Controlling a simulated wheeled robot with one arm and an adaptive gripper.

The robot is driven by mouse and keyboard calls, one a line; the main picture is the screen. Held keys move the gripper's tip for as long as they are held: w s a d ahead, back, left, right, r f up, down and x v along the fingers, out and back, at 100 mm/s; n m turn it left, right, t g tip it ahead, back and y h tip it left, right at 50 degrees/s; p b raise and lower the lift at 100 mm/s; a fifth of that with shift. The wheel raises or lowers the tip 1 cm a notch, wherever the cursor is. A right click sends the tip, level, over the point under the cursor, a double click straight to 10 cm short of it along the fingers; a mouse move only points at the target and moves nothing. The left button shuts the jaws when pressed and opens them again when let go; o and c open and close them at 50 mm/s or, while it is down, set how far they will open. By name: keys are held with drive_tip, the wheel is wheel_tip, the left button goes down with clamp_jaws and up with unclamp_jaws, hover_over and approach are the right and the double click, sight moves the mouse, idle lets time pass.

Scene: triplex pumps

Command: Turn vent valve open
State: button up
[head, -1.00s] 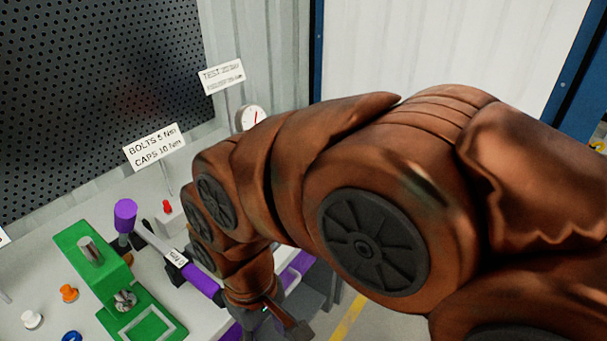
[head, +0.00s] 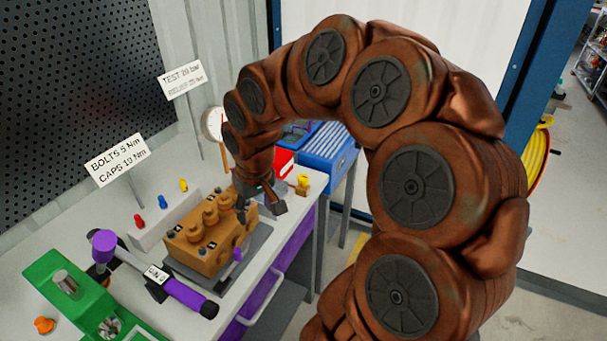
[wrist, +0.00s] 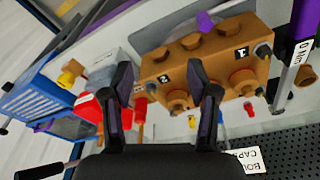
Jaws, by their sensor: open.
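The orange pump block (head: 190,252) sits on a grey plate on the bench, with round caps on top. It fills the upper middle of the wrist view (wrist: 222,50), marked 1 and 2. My gripper (head: 262,211) is open and empty by the block's far right end in the head view. In the wrist view its fingers (wrist: 167,86) stand apart, overlapping the block's end. A small yellow fitting (head: 303,184) stands at the bench's right end; it also shows in the wrist view (wrist: 68,77). I cannot tell for sure which part is the vent valve.
A purple-handled torque wrench (head: 190,296) and a green fixture (head: 62,285) lie in front. A pressure gauge (head: 212,124), a red box (head: 283,163) and small coloured plugs stand behind. A blue drawer unit (head: 325,148) is beyond the bench. Open floor is at the right.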

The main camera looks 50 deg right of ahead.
drive_tip(key=w+d+f+m+t, duration=0.1)
drive_tip(key=w+d, duration=0.2)
drive_tip(key=d, duration=0.3)
drive_tip(key=w+d+m, duration=0.1)
drive_tip(key=w+d, duration=0.2)
drive_tip(key=d, duration=0.4)
drive_tip(key=m+t+h+p, duration=0.1)
drive_tip(key=m+h+p, duration=0.1)
approach(303, 177)
wheel_tip(303, 177, down, 2)
drive_tip(key=shift+w+d+p+x, duration=0.15)
drive_tip(key=shift+p+x, duration=0.35)
drive_tip(key=shift+x, duration=1.6)
drive_tip(key=shift+w+d+p+x, duration=0.15)
drive_tip(key=shift+p+x, duration=0.35)
drive_tip(key=shift+x, duration=1.65)
drive_tip(key=shift+a+r, duration=0.1)
drive_tip(key=shift+r, duration=0.05)
clamp_jaws()
